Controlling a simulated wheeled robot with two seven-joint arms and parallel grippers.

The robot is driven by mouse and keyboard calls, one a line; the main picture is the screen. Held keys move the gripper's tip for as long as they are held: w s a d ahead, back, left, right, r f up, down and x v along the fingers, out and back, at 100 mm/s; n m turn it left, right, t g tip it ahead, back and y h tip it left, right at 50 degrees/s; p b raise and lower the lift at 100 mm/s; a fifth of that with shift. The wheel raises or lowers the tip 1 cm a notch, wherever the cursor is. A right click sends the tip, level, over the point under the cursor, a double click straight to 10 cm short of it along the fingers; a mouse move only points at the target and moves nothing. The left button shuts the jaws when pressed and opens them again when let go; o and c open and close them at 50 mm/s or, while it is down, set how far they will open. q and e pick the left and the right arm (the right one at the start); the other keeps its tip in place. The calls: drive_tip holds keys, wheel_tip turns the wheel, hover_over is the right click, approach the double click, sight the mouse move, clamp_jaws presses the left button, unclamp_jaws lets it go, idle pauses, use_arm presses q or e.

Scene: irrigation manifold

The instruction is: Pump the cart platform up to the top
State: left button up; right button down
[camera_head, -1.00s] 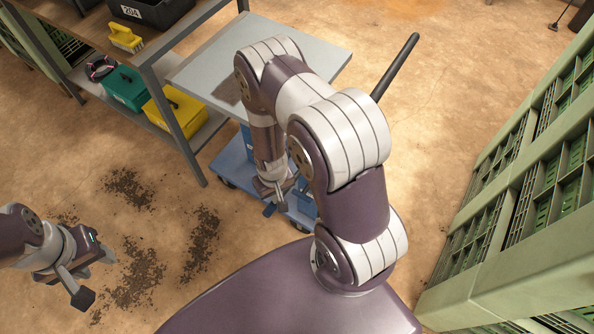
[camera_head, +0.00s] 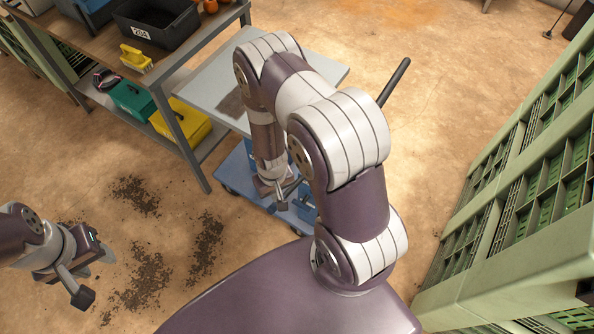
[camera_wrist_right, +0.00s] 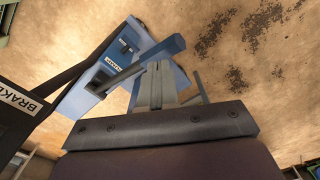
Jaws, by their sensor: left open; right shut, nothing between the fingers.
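The cart's grey platform (camera_head: 215,75) is flat, above its blue base (camera_head: 236,172), in the head view; my right arm hides part of both. A dark push handle (camera_head: 394,82) rises behind it. My right gripper (camera_head: 281,201) is shut and empty, low beside the cart's blue body. In the right wrist view its fingers (camera_wrist_right: 166,88) lie close beside a blue pedal bar (camera_wrist_right: 146,62); I cannot tell whether they touch. A "BRAKE" label (camera_wrist_right: 18,98) shows at the left there. My left gripper (camera_head: 95,276) is open and empty over the floor, far from the cart.
A workbench (camera_head: 185,55) with a black bin (camera_head: 155,28) and yellow and green boxes on its lower shelf stands left of the cart. Green crates (camera_head: 520,200) line the right side. Dark soil (camera_head: 150,265) lies on the floor between my left gripper and the cart.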

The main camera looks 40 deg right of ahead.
drive_tip(key=shift+f, duration=0.1)
idle(0.3)
wheel_tip(320, 180, down, 13)
drive_tip(key=b, duration=1.1)
wheel_tip(320, 180, up, 14)
drive_tip(key=p, duration=1.2)
drive_tip(key=shift+f, duration=0.45)
wheel_tip(320, 180, down, 14)
drive_tip(key=r+b, duration=0.1)
drive_tip(key=b, duration=1.1)
wheel_tip(320, 180, up, 13)
drive_tip(key=p, duration=1.2)
drive_tip(key=shift+p, duration=0.3)
drive_tip(key=shift+r, duration=0.15)
